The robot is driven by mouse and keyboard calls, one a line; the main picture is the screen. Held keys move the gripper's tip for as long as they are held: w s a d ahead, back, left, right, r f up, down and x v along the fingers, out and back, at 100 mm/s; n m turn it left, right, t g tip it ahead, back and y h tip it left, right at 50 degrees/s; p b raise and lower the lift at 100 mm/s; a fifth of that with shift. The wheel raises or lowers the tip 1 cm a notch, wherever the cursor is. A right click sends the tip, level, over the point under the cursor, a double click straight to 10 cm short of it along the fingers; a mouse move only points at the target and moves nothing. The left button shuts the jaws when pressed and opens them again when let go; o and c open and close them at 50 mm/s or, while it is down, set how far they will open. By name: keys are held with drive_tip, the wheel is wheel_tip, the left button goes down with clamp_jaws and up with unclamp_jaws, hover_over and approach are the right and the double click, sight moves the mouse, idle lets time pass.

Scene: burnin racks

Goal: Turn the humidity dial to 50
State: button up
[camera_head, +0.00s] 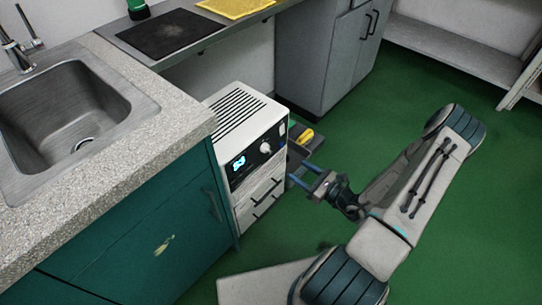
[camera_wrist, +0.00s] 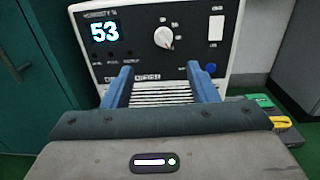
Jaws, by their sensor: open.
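The humidity unit (camera_head: 232,113) is a white box with a dark front panel, standing beside the teal cabinet. Its humidity dial (camera_wrist: 164,38) is a round pale knob near the middle of the panel; it also shows in the head view (camera_head: 265,148). The lit display (camera_wrist: 105,31) left of the dial reads 53. My gripper (camera_wrist: 160,80) is open and empty, its two blue fingers pointing at the panel below the dial. In the head view my gripper (camera_head: 297,172) is in front of the unit, to the right of the panel. The fingers appear apart from the dial.
A yellow item (camera_head: 306,136) lies beside the unit. The teal cabinet (camera_head: 150,240) with a sink (camera_head: 75,105) stands at left. Green floor (camera_head: 400,90) is open at right.

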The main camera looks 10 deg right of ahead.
sight(270, 151)
drive_tip(key=x, duration=0.4)
drive_tip(key=b+x, duration=0.1)
drive_tip(key=x, duration=0.8)
drive_tip(key=shift+w+f+b, duration=0.3)
drive_tip(key=shift+w+b, duration=0.1)
drive_tip(key=c, duration=1)
drive_tip(key=shift+o, duration=0.2)
